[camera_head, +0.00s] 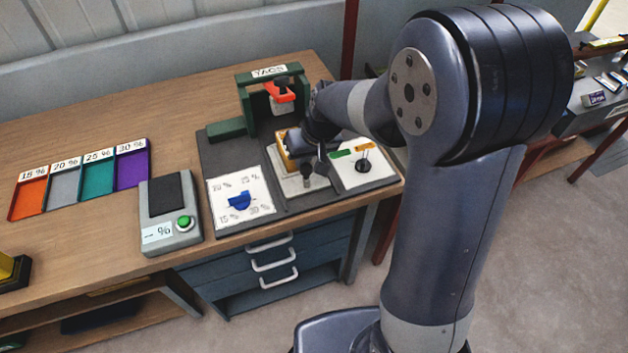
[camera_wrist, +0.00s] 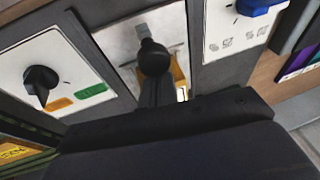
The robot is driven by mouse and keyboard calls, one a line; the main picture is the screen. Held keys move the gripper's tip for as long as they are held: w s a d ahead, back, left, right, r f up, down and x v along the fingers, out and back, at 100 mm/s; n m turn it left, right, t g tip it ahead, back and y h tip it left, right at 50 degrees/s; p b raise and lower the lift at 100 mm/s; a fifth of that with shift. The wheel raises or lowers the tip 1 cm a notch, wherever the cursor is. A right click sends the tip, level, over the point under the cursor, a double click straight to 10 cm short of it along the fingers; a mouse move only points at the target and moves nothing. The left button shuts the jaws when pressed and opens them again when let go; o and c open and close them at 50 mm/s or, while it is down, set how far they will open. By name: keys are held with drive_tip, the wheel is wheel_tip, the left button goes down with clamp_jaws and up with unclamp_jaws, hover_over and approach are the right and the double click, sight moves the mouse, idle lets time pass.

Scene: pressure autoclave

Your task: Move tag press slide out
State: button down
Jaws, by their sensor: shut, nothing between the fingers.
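The tag press (camera_head: 270,72) is a green frame labelled TAGS, with a red part under its top, standing at the back of a dark base plate. Its slide shows as a pale plate (camera_head: 293,187) with a yellow-orange part behind it, partly hidden by my arm. A black round-topped knob (camera_wrist: 153,52) stands on the slide, and it also shows in the head view (camera_head: 307,171). My gripper (camera_head: 318,167) is shut and empty, low over the slide beside the knob. In the wrist view its dark fingers (camera_wrist: 157,92) appear close to the knob; I cannot tell whether they touch it.
Left of the slide is a white dial panel with a blue knob (camera_head: 240,201); right is one with a black knob (camera_head: 364,165) and green and orange labels. A grey device with a green button (camera_head: 184,222) and several coloured trays (camera_head: 80,180) stand further left.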

drive_tip(key=shift+s+d+b, duration=0.2)
drive_tip(key=shift+s+d, duration=0.1)
drive_tip(key=shift+s, duration=0.7)
drive_tip(key=shift+s+d+b, duration=0.2)
drive_tip(key=shift+s+d, duration=0.1)
drive_tip(key=shift+s, duration=0.75)
drive_tip(key=shift+s+d+b, duration=0.2)
drive_tip(key=shift+s+d, duration=0.1)
drive_tip(key=shift+s, duration=0.85)
drive_tip(key=shift+s+f, duration=0.1)
drive_tip(key=shift+s, duration=0.05)
drive_tip(key=shift+w+r+p, duration=0.4)
drive_tip(key=shift+w+r, duration=0.15)
drive_tip(key=shift+r, duration=0.05)
wheel_tip(320, 180, up, 7)
drive_tip(key=p, duration=0.5)
drive_tip(key=shift+a+f, duration=0.1)
drive_tip(key=shift+f, duration=0.05)
